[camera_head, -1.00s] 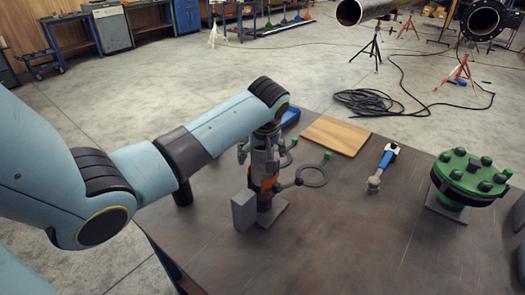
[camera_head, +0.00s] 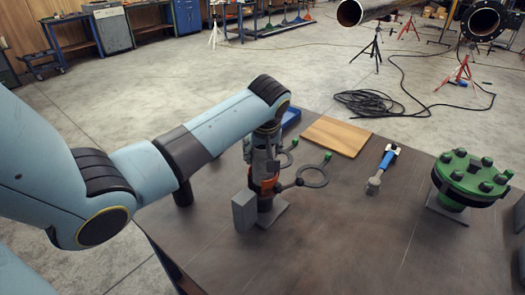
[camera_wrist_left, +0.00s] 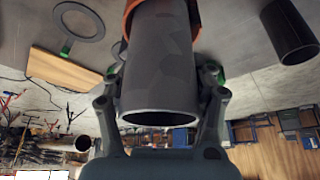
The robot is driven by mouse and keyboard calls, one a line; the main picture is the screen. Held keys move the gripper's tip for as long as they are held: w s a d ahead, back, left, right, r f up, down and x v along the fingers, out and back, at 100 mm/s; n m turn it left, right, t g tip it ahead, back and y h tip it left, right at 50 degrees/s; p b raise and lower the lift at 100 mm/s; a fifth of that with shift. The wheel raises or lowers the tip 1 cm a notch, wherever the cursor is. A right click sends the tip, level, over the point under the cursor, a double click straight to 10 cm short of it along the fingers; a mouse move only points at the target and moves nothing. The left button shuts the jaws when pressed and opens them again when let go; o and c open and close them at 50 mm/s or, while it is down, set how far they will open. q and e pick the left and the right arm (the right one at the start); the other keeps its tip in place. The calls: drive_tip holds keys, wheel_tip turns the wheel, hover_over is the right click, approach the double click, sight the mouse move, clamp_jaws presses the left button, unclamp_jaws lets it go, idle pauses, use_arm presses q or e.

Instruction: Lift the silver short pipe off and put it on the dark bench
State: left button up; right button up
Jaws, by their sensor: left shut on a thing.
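The silver short pipe (camera_wrist_left: 160,65) shows in the left wrist view as a grey tube with its open end toward the camera and an orange part (camera_wrist_left: 130,15) around its far end. My left gripper (camera_wrist_left: 163,95) has a finger on each side of the pipe and is shut on it. In the head view my left gripper (camera_head: 262,160) points down over the orange part (camera_head: 268,185) and mostly hides the pipe. This stack stands over a grey plate on the dark bench (camera_head: 345,240). My right gripper is not in view.
A grey block (camera_head: 243,211) stands close left of the stack. A ring with a green tip (camera_head: 312,176) reaches out to the right. The bench's front middle is clear.

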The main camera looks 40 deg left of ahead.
use_arm(q)
drive_tip(key=shift+w+r, duration=0.1)
drive_tip(key=shift+r, duration=0.35)
wheel_tip(320, 180, up, 3)
drive_tip(key=shift+f+b, duration=0.1)
drive_tip(key=shift+b, duration=0.35)
drive_tip(key=s+d+r+b, duration=0.2)
drive_tip(key=d+r, duration=0.5)
drive_tip(key=d, duration=0.4)
drive_tip(key=shift+s, duration=0.65)
drive_tip(key=shift+d, duration=0.1)
drive_tip(key=shift+r+p, duration=1.55)
drive_tip(key=shift+r, duration=0.95)
